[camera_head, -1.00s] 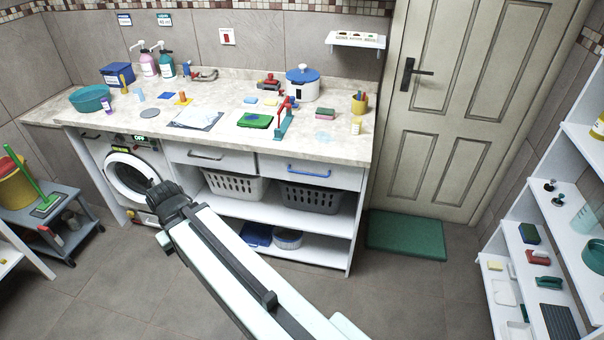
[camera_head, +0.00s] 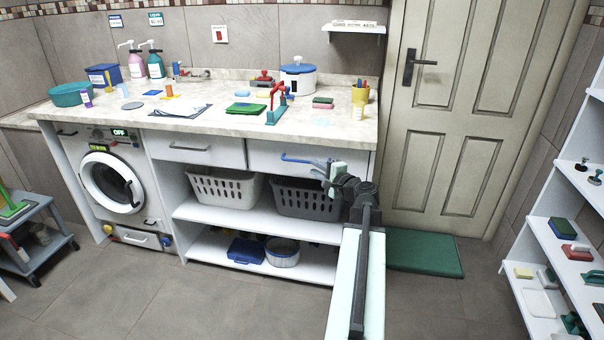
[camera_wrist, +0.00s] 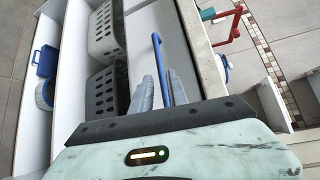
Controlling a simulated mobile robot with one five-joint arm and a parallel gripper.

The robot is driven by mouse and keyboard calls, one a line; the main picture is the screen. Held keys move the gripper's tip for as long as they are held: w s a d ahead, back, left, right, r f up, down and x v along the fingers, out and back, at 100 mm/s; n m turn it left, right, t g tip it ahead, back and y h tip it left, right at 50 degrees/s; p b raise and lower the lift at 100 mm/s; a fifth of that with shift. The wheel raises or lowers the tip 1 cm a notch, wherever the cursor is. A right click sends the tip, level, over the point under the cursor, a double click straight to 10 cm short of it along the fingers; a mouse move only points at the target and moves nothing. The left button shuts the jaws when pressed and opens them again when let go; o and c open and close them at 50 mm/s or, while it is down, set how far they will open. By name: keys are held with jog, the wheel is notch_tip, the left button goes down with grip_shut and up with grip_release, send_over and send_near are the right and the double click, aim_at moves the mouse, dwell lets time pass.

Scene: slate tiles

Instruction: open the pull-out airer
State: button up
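A white front with a blue bar handle (camera_head: 297,159) sits under the right part of the counter. I take this front (camera_head: 268,160) to be the pull-out airer; it looks shut, level with the front beside it. My gripper (camera_head: 328,168) is at the right end of the handle in the head view. In the wrist view, the two grey fingers of my gripper (camera_wrist: 161,84) are apart, with the blue handle (camera_wrist: 157,55) running between them. A gap seems to show beside the bar. The far end of the handle is partly hidden by my gripper.
A white front with a grey handle (camera_head: 190,148) is to the left. A light basket (camera_head: 222,188) and a dark basket (camera_head: 300,200) stand on the shelf below. The washing machine (camera_head: 110,185) is at left, a green mat (camera_head: 425,255) on the floor at right.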

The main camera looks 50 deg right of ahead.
aim_at(305, 162)
jog(key=b+x, duration=0.1)
jog(key=x, duration=0.7)
jog(key=shift+a, duration=0.1)
grip_shut()
jog(key=shift+s, duration=0.1)
dwell(1.0)
